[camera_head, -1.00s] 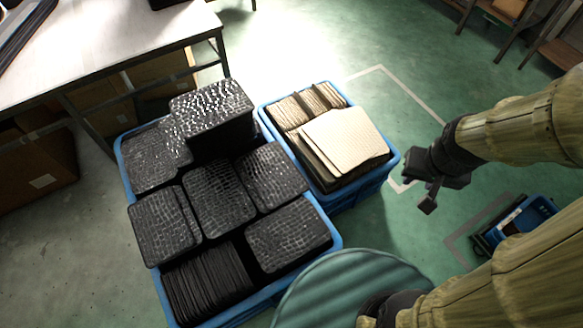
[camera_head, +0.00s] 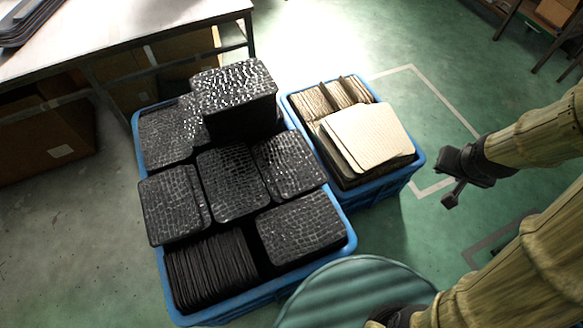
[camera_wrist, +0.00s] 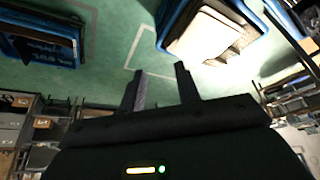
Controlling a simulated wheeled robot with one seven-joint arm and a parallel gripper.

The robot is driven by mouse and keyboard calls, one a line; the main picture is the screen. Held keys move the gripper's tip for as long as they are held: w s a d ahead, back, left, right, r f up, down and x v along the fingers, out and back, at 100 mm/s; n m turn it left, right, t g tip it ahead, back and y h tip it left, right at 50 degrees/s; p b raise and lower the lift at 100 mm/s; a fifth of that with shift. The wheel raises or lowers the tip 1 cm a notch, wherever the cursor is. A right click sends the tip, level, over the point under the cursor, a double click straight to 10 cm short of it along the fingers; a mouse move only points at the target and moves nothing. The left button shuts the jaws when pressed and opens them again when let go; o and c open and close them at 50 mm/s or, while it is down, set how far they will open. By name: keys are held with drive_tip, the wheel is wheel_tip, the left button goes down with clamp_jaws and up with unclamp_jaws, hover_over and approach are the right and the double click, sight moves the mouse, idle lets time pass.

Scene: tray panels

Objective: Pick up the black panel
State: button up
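Black textured panels (camera_head: 233,182) lie in several stacks in a large blue crate (camera_head: 141,187) left of centre in the head view. The tallest stack (camera_head: 234,86) is at the back. A row of panels stands on edge (camera_head: 212,268) at the front left. My gripper (camera_head: 449,201) is at the right, above the floor and well apart from the black panels. In the wrist view my gripper (camera_wrist: 160,84) shows two fingers spread apart with nothing between them.
A smaller blue crate (camera_head: 385,182) with cream panels (camera_head: 368,138) stands between my gripper and the black panels. A white table (camera_head: 120,35) is at the back left. Another blue crate (camera_wrist: 40,50) shows in the wrist view. A round ridged teal surface (camera_head: 355,295) is at the front. Green floor is clear behind.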

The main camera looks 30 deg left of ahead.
drive_tip(key=w+a+f+t+y+b, duration=0.1)
drive_tip(key=w+a+f+y+b, duration=0.15)
drive_tip(key=f, duration=0.45)
drive_tip(key=w+a+f+y+b, duration=0.1)
drive_tip(key=w+a+f+b, duration=0.1)
drive_tip(key=w+f+b, duration=0.3)
drive_tip(key=w+a+f+t+y+b, duration=0.1)
drive_tip(key=a+f+y+b, duration=0.15)
drive_tip(key=f, duration=0.55)
drive_tip(key=s+a+f+m+g+y+b, duration=0.1)
drive_tip(key=s+a+f+y+b, duration=0.1)
drive_tip(key=a+f+y+b, duration=0.2)
drive_tip(key=s+a+f+m+y+b, duration=0.2)
drive_tip(key=a+f+y+b, duration=0.1)
drive_tip(key=f+y+b, duration=0.4)
wheel_tip(320, 180, down, 3)
drive_tip(key=shift+s+a+f+g+b, duration=0.1)
drive_tip(key=shift+s+a+g+b, duration=0.3)
drive_tip(key=shift+b, duration=0.6)
drive_tip(key=b+x, duration=0.2)
drive_tip(key=x, duration=1)
drive_tip(key=shift+b, duration=0.4)
drive_tip(key=shift+a, duration=0.15)
